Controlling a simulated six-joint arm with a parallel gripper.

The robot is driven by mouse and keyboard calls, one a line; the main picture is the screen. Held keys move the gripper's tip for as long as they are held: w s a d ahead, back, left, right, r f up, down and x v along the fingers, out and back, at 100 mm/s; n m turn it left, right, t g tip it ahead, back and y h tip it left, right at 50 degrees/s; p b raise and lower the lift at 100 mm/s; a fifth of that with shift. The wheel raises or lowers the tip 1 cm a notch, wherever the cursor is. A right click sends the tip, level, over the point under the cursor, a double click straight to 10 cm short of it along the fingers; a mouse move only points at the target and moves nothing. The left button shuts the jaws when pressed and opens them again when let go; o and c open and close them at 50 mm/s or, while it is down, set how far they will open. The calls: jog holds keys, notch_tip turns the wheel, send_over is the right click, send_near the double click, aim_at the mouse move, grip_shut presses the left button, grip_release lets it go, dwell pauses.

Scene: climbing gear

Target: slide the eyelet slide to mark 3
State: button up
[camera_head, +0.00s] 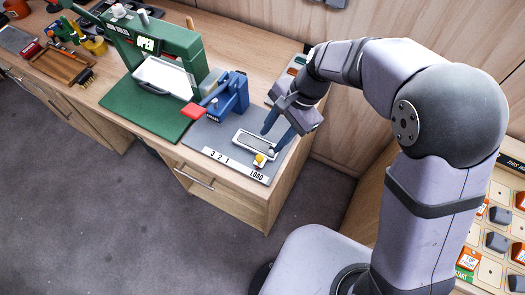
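The blue eyelet press (232,94) with a red handle pad stands on a grey base plate (208,132). In front of it lies a pale rectangular slide frame (240,135). A small yellow piece (259,158) sits at its near right end, by the "LOAD" label (257,175). A white strip with marks 3, 2, 1 (220,156) runs along the plate's front edge, left of LOAD. My gripper (270,140) points down over the right end of the frame. Its two blue-grey fingers look apart. Whether they touch the slide is hard to tell.
A brown tray (60,66) and small tools lie farther left. The bench's front edge is close to the plate.

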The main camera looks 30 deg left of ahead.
aim_at(259, 157)
jog(key=shift+s+r+m, duration=0.1)
jog(key=shift+s+m, duration=0.25)
jog(key=shift+m, duration=0.55)
jog(key=shift+s+m, duration=0.15)
jog(key=shift+m, duration=0.95)
jog(key=shift+p+x, duration=0.9)
jog(key=shift+x, duration=2.75)
jog(key=shift+s, duration=0.15)
jog(key=shift+c, duration=0.6)
grip_shut()
